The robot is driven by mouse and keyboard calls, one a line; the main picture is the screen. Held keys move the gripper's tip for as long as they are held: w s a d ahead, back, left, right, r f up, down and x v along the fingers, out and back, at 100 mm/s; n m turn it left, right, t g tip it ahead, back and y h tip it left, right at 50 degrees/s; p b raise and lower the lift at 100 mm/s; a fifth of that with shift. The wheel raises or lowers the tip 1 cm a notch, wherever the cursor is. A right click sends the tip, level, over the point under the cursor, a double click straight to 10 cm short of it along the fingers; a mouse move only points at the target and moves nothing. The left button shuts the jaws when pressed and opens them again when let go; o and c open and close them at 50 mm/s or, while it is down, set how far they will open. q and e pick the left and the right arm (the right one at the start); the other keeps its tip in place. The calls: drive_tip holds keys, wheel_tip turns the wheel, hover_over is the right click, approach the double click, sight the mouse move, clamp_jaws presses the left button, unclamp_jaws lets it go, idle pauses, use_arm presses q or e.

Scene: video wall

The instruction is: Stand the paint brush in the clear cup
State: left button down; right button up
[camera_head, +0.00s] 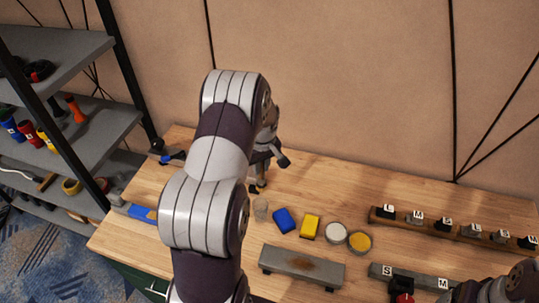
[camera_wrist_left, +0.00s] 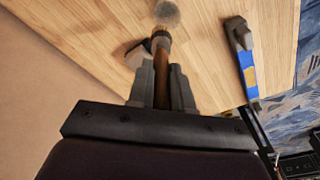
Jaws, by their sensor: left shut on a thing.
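The clear cup (camera_head: 261,209) stands on the wooden table, left of a blue block. My left gripper (camera_head: 262,180) is partly hidden behind my left arm, just behind the cup in the head view. In the left wrist view my left gripper (camera_wrist_left: 162,85) is shut on the paint brush (camera_wrist_left: 176,84), whose brown handle runs between the fingers. A blurred round grey shape (camera_wrist_left: 167,14) shows at the brush's far end; I cannot tell if it is bristles or the cup.
A blue block (camera_head: 284,220), a yellow block (camera_head: 310,227) and round tins (camera_head: 335,231) stand right of the cup. A grey bench (camera_head: 302,266) lies nearer, and a labelled rack (camera_head: 455,229) stands at right. A blue-handled tool (camera_wrist_left: 243,58) lies on the table. Shelves (camera_head: 80,135) stand left.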

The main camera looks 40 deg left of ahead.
sight(259, 179)
use_arm(q)
drive_tip(key=f+b, duration=0.2)
drive_tip(key=f, duration=0.1)
drive_tip(key=f+b, duration=0.1)
drive_tip(key=shift+s+f+b, duration=0.3)
drive_tip(key=shift+s+f, duration=0.05)
drive_tip(key=shift+s, duration=0.05)
drive_tip(key=f+b, duration=0.1)
drive_tip(key=s+f+b, duration=0.1)
drive_tip(key=f, duration=0.1)
drive_tip(key=shift+f+b, duration=0.15)
drive_tip(key=shift+b, duration=0.15)
drive_tip(key=f+b, duration=0.2)
drive_tip(key=f, duration=0.1)
drive_tip(key=shift+w, duration=0.3)
drive_tip(key=shift+s+f+b, duration=0.1)
drive_tip(key=shift+f+b, duration=0.25)
drive_tip(key=shift+f, duration=0.1)
use_arm(e)
wheel_tip(259, 179, down, 9)
drive_tip(key=s, duration=0.1)
drive_tip(key=shift+s+r, duration=0.15)
drive_tip(key=shift+s, duration=0.1)
use_arm(q)
drive_tip(key=c, duration=1)
unclamp_jaws()
drive_tip(key=shift+o, duration=0.2)
